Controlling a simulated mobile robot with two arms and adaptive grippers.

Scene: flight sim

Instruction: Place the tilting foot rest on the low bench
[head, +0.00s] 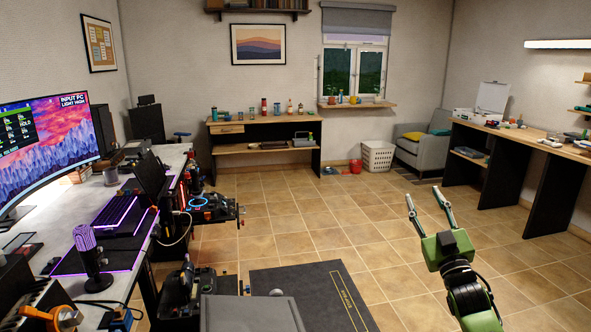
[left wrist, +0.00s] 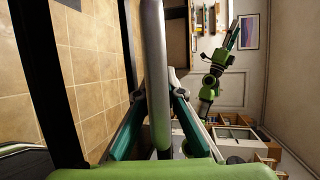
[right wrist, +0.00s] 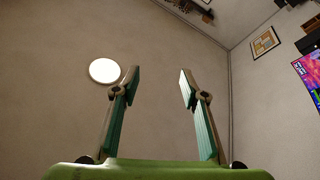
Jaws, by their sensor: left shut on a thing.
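In the left wrist view my left gripper (left wrist: 174,75) is shut on a thick pale grey bar (left wrist: 154,60), which runs between its fingers. A black bar (left wrist: 45,85) passes to the left of it. These look like parts of the tilting foot rest, but its whole shape is out of view. My left gripper does not show in the head view. My right gripper (head: 427,204) is raised above the floor at the right, fingers apart and empty. It is also empty in the right wrist view (right wrist: 154,85). A wooden-topped bench (head: 265,125) stands against the far wall; I cannot tell if it is the low bench.
A desk (head: 128,215) with a monitor (head: 45,140) and flight controls is close on the left. A black mat (head: 315,290) lies on the tiles ahead. A long workbench (head: 540,140) is at right; a basket (head: 377,155) and armchair (head: 423,150) stand at the back. The middle floor is clear.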

